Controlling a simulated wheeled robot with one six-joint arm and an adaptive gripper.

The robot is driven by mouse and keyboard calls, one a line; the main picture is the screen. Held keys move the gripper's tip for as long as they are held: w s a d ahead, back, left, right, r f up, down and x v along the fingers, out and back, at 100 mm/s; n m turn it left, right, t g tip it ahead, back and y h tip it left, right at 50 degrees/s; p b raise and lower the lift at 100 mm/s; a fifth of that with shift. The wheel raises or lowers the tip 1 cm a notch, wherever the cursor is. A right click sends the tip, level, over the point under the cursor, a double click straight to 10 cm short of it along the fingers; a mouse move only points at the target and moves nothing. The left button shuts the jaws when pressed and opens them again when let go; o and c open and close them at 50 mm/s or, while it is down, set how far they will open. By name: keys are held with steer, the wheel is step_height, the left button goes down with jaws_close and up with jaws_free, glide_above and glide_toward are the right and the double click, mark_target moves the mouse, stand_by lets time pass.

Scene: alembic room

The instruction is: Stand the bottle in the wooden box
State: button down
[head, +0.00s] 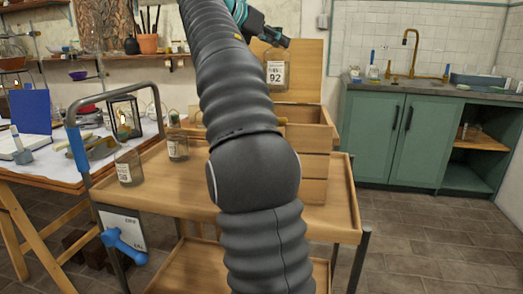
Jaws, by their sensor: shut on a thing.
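My gripper (274,38), teal and dark, is at the top middle and is shut on a small glass bottle. The bottle (275,72) hangs below the jaws, looks about upright, and carries a pale label reading 92. The wooden box (318,138) stands on the cart with its lid raised behind it. In the picture, the bottle shows against the lid, above the box's opening; its exact distance from the box cannot be told. My arm hides the left part of the box, and most of the inside is not visible.
The wooden cart (330,222) also bears two glass bottles, one at the front left (129,172) and one farther back (178,147). A lit lantern (124,120) stands at the left. A cluttered white-topped table (60,170) is left, and a green sink cabinet (392,140) right.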

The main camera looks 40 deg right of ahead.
steer(key=shift+f, duration=0.25)
step_height(320, 180, down, 12)
steer(key=shift+s+d, duration=0.1)
steer(key=shift+f+b, duration=0.5)
steer(key=shift+f, duration=2.65)
steer(key=c, duration=1)
jaws_free()
glide_toward(277, 90)
steer(key=w+f, duration=0.1)
steer(key=f, duration=0.2)
steer(key=w+f, duration=0.1)
steer(key=f, duration=0.1)
steer(key=shift+w+d+p, duration=0.1)
steer(key=shift+w+p, duration=0.2)
steer(key=shift+p, duration=0.05)
